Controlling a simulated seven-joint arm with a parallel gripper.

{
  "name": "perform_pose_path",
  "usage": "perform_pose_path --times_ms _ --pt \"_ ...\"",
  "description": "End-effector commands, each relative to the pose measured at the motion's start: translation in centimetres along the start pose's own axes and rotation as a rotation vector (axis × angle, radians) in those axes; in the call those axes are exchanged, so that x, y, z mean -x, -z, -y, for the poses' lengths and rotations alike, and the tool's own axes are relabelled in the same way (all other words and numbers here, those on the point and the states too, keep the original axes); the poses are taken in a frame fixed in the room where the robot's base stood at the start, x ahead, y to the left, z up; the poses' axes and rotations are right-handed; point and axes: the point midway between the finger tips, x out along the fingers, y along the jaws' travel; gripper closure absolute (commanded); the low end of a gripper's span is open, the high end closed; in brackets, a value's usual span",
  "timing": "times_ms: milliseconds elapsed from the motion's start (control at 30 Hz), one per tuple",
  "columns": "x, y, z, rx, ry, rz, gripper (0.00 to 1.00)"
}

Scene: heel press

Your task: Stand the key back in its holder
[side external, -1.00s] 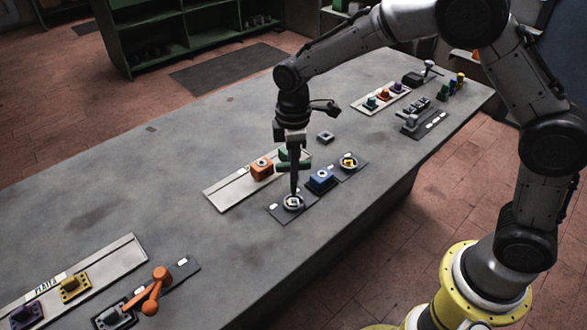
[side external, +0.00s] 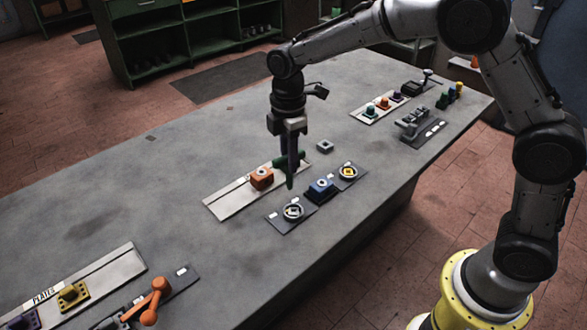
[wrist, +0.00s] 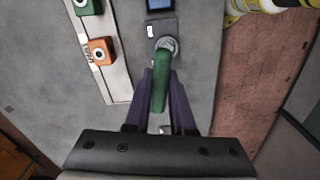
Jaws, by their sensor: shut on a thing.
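My gripper (side external: 289,160) is shut on a green key (side external: 290,178) and holds it above the table, hanging down. In the wrist view the key (wrist: 160,85) shows as a green rod between my purple fingers (wrist: 160,112). A round ring holder (side external: 293,212) on a dark plate sits below it. In the wrist view this grey ring (wrist: 166,43) lies at the key's far end, and the key partly covers it. In the side view a small gap shows between the key's tip and the ring. A second ring (side external: 348,172) has a yellow centre.
A blue block (side external: 321,187) stands between the two rings. An orange block (side external: 261,178) and a green block (side external: 279,160) sit on a white plate (side external: 228,201) behind. A small grey square piece (side external: 325,146) lies farther back.

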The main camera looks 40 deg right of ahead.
Motion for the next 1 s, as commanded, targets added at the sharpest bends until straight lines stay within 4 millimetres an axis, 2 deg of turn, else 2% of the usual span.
perform_pose_path --times_ms 33,167,300,500,600,733,867,1000 --pt "0.6 -0.6 -1.6 0.061 -0.005 -0.002 1.0" --pt "1.7 -3.2 -5.8 0.218 -0.012 -0.003 1.0" --pt "2.1 -7.6 -10.2 0.322 -0.018 -0.002 1.0" --pt "1.4 -14.8 -14.8 0.341 -0.024 0.001 1.0" --pt "0.6 -17.9 -16.1 0.294 -0.024 0.001 1.0" --pt "-0.5 -20.7 -16.7 0.244 -0.019 0.001 1.0" --pt "-1.3 -22.0 -16.6 0.22 -0.008 -0.001 1.0" --pt "-1.8 -22.3 -16.6 0.214 -0.006 -0.001 1.0"
